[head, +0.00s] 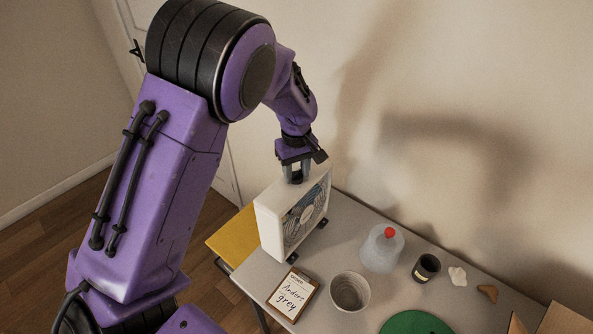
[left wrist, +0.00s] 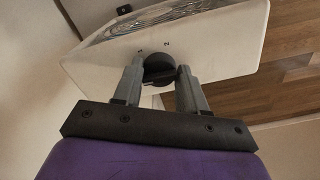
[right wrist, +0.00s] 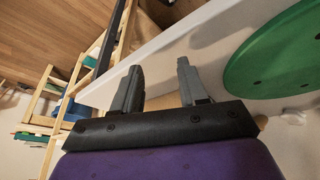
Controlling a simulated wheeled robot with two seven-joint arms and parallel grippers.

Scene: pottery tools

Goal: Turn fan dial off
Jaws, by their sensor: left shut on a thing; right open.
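A white box fan (head: 293,213) stands upright on the table near its back left end. My left gripper (head: 295,178) reaches down onto the fan's top face. In the left wrist view the fan (left wrist: 215,45) fills the upper part, and its dark round dial (left wrist: 158,68) sits between the fingers of my left gripper (left wrist: 160,80), which are shut on it. Small marks show beside the dial, too small to read. My right gripper (right wrist: 158,80) is open and empty beside the table edge; it is out of the head view.
A yellow surface (head: 233,238) lies left of the fan.

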